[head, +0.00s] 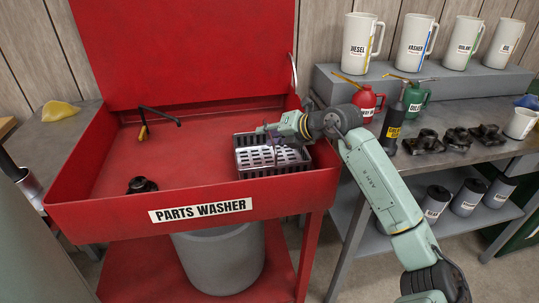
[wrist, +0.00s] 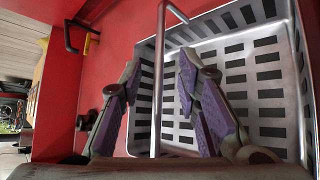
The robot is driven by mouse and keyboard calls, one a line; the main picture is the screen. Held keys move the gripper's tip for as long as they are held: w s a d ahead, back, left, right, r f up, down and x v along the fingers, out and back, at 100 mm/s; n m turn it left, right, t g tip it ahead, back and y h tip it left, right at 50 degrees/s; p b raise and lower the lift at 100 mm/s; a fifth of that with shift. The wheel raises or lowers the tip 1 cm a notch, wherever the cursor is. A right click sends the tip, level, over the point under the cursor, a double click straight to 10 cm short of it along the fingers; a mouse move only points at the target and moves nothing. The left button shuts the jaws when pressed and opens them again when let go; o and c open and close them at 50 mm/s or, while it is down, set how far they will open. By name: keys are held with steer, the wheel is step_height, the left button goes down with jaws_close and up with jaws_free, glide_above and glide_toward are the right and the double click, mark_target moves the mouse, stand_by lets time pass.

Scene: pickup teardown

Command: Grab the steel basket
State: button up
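The steel basket (head: 272,160) is a silver slotted basket in the right part of the red parts washer. In the wrist view the basket (wrist: 265,75) fills the right side, with a slotted floor and walls. Its thin steel handle (wrist: 159,95) runs lengthwise between my fingers. My gripper (head: 266,130) is over the basket in the head view. In the wrist view my gripper (wrist: 160,68) is open, one purple-padded finger on each side of the handle, with gaps visible. Whether the fingertips touch the basket floor is unclear.
The red washer (head: 110,212) has raised walls and an upright lid behind. A black spout (head: 160,115) and a dark part (head: 141,185) are in its left half. A bench (head: 465,150) on the right holds a red can (head: 367,103), a dark bottle (head: 392,125) and dark metal parts.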

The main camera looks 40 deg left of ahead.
jaws_close()
stand_by(0.3)
stand_by(0.7)
